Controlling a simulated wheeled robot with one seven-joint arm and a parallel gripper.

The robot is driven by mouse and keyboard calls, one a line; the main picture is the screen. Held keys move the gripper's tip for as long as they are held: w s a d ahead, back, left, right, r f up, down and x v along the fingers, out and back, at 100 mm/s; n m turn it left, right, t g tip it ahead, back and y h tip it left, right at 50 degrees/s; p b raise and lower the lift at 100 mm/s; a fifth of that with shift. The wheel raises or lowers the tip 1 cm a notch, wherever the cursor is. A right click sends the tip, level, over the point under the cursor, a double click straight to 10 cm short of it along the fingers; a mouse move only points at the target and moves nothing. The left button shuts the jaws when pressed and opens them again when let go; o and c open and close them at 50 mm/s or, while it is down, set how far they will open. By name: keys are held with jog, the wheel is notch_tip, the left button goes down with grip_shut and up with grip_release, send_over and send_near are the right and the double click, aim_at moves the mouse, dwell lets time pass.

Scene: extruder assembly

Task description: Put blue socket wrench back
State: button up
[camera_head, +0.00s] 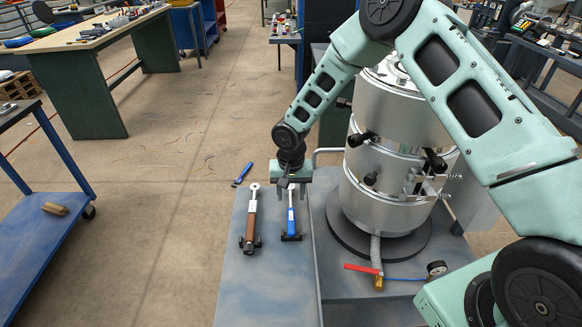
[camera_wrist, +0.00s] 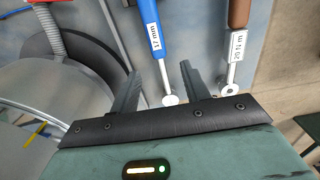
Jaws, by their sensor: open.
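The blue socket wrench (camera_head: 291,216) lies on the grey-blue side shelf, its near end at a small black holder (camera_head: 291,238). My gripper (camera_head: 290,179) is at the far end of this wrench. The fingers (camera_wrist: 161,78) are apart, one on each side of the wrench's end, with no visible grip on it. Whether they touch the wrench cannot be told.
A brown-handled wrench (camera_head: 251,220) lies parallel to its left, also in the wrist view (camera_wrist: 239,14). A large metal cylinder (camera_head: 385,185) stands close on the right. Another blue tool (camera_head: 242,174) lies beyond the shelf (camera_head: 236,290). The shelf's near part is clear.

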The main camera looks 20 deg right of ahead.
notch_tip(320, 180, up, 11)
jog(key=s+a+r+n, duration=0.4)
jog(key=s+a+r, duration=0.2)
jog(key=s+r, duration=0.25)
jog(key=s+r+n, duration=0.3)
jog(key=s, duration=0.9)
jog(key=s+r+n, duration=0.3)
jog(key=s+n, duration=0.1)
jog(key=s, duration=0.9)
jog(key=shift+a+r+y, duration=0.15)
jog(key=shift+y, duration=0.15)
